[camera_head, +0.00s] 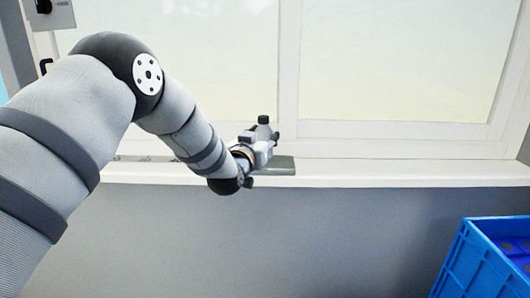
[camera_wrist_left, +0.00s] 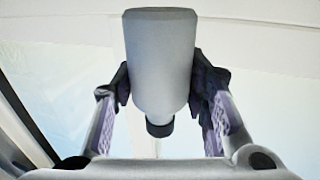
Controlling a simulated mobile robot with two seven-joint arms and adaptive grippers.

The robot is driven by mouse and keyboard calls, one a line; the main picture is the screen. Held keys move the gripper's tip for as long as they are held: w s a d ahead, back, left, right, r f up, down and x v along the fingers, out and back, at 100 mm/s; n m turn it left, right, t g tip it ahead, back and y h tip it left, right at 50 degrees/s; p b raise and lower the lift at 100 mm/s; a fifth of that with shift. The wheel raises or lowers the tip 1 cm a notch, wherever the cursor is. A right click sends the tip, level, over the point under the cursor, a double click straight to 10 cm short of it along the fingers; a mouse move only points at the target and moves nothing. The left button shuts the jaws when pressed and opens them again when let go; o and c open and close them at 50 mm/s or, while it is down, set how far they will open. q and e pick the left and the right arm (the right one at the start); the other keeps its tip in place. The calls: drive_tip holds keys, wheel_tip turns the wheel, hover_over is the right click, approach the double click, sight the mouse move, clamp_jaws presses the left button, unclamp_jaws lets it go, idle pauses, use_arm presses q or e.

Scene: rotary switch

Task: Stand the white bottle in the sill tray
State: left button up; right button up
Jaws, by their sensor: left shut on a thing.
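The white bottle (camera_head: 264,131), greyish in this light with a dark cap, is upright at the window sill in the head view. My left gripper (camera_head: 266,143) is shut around it and hides its lower part. In the left wrist view the bottle (camera_wrist_left: 161,60) shows cap downward in the picture, between the two fingers of the gripper (camera_wrist_left: 163,84). The grey sill tray (camera_head: 283,167) lies on the sill just under the gripper, its left part hidden by my wrist. I cannot tell whether the bottle's base touches the tray. My right gripper is not in view.
The white window sill (camera_head: 400,173) is clear to the right of the tray. The window frame (camera_head: 288,70) rises close behind. A blue crate (camera_head: 485,255) stands low at the right. A grey switch box (camera_head: 50,12) is at the upper left.

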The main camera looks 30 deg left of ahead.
use_arm(q)
wheel_tip(320, 180, down, 3)
drive_tip(key=shift+f, duration=0.15)
drive_tip(key=shift+r, duration=0.2)
drive_tip(key=shift+f, duration=0.1)
drive_tip(key=o, duration=0.8)
drive_tip(key=shift+f, duration=0.15)
drive_tip(key=shift+c, duration=0.2)
drive_tip(key=o, duration=0.4)
drive_tip(key=shift+o, duration=0.2)
